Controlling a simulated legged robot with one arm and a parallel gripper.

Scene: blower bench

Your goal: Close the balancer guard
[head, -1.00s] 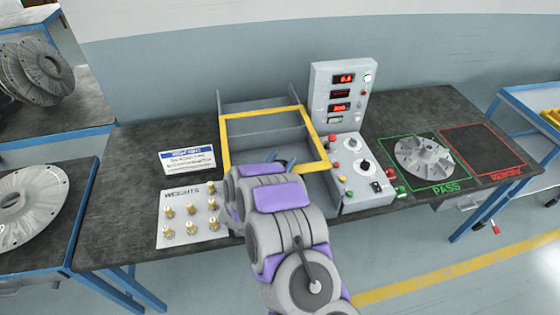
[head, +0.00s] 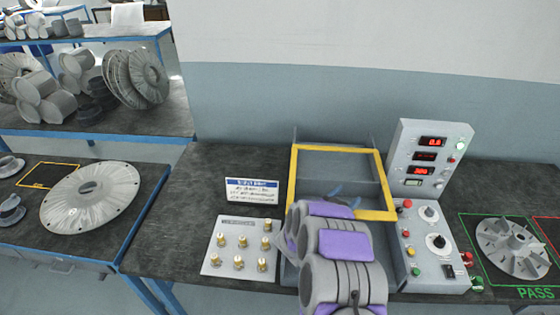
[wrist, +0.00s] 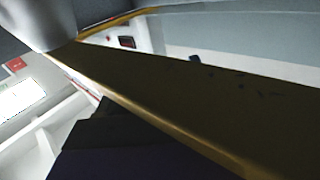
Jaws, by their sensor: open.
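The balancer guard (head: 336,149) is a yellow-edged frame over the grey balancer bay at the middle of the bench in the head view. It looks raised and tilted; its exact angle is hard to tell. My gripper (head: 338,192) shows as small blue tips inside the outline of the frame, near its lower edge, mostly hidden by my grey and purple arm. It is open, with nothing seen between the jaws. In the wrist view a yellow guard bar (wrist: 150,107) runs diagonally close to the camera. Whether the gripper touches it is unclear.
The control panel (head: 430,160) with red displays and knobs stands right of the guard. A finned rotor (head: 510,245) sits on the PASS square. A side table (head: 60,245) is at left.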

